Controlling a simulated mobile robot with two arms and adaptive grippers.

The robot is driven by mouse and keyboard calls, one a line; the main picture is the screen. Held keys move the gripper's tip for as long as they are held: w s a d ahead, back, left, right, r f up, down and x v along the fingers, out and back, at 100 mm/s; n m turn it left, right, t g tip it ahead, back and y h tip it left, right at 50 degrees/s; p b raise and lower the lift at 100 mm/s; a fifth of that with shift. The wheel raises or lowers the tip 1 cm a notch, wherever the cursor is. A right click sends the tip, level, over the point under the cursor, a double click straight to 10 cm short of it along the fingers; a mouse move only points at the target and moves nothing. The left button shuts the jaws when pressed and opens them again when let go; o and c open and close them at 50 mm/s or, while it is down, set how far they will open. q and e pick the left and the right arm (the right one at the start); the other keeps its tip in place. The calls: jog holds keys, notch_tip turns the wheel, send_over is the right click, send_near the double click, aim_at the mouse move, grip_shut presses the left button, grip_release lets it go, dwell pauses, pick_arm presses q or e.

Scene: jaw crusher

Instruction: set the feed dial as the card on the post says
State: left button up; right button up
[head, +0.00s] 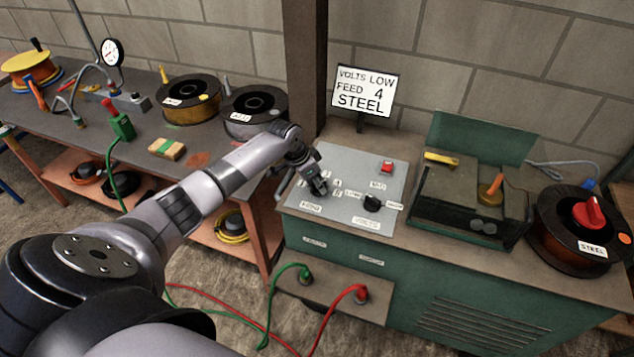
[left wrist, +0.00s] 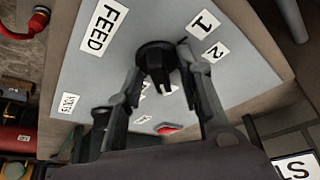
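The card (head: 365,91) on a short post behind the panel reads "VOLTS LOW, FEED 4, STEEL". The sloped grey panel (head: 345,160) carries number labels around the feed dial, which my left gripper mostly hides in the head view. In the left wrist view the black feed dial (left wrist: 155,60) sits near the FEED label (left wrist: 103,27), with labels 1 (left wrist: 203,22) and 2 (left wrist: 215,50) to its right. My left gripper (head: 318,188) is at the dial, its parted fingers (left wrist: 160,52) on either side of it. Contact and the dial's setting are unclear. My right gripper is out of view.
A black volts knob (head: 372,203) and a red button (head: 386,167) are on the same panel. A spool marked STEEL (head: 572,252) stands at the right. A bench (head: 215,152) with spools and a gauge (head: 112,52) is at the left.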

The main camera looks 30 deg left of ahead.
pick_arm(q)
jog(key=v, duration=1.2)
jog(key=shift+f, duration=0.1)
